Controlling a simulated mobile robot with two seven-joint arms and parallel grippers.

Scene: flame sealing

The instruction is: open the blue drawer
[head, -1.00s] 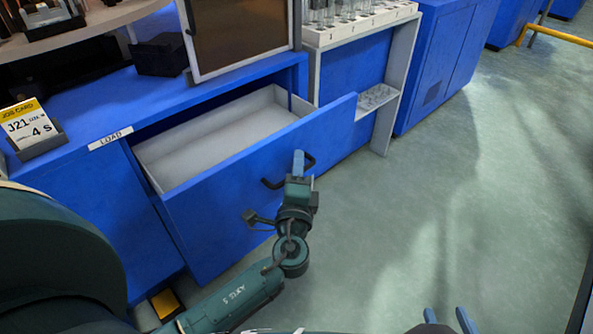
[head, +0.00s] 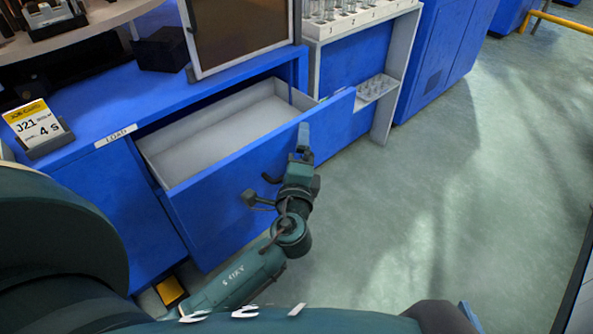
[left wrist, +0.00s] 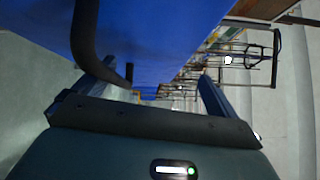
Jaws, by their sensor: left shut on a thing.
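The blue drawer (head: 225,205) under the counter stands pulled well out, and its pale grey inside (head: 215,135) looks empty. A black bar handle (head: 270,178) is on its front; it also shows in the left wrist view (left wrist: 86,35). My left gripper (head: 303,142) is at the right part of this handle, shut on it, and hides that end. In the left wrist view my left fingers (left wrist: 155,88) lie close to the blue drawer front. Of my right gripper only a blue fingertip (head: 468,313) shows at the bottom edge.
A "LOAD" label (head: 115,137) is on the counter edge left of the drawer. A job card (head: 36,125) stands on the counter. A white rack with glass tubes (head: 350,20) stands to the right of the drawer. The green floor (head: 430,200) to the right is clear.

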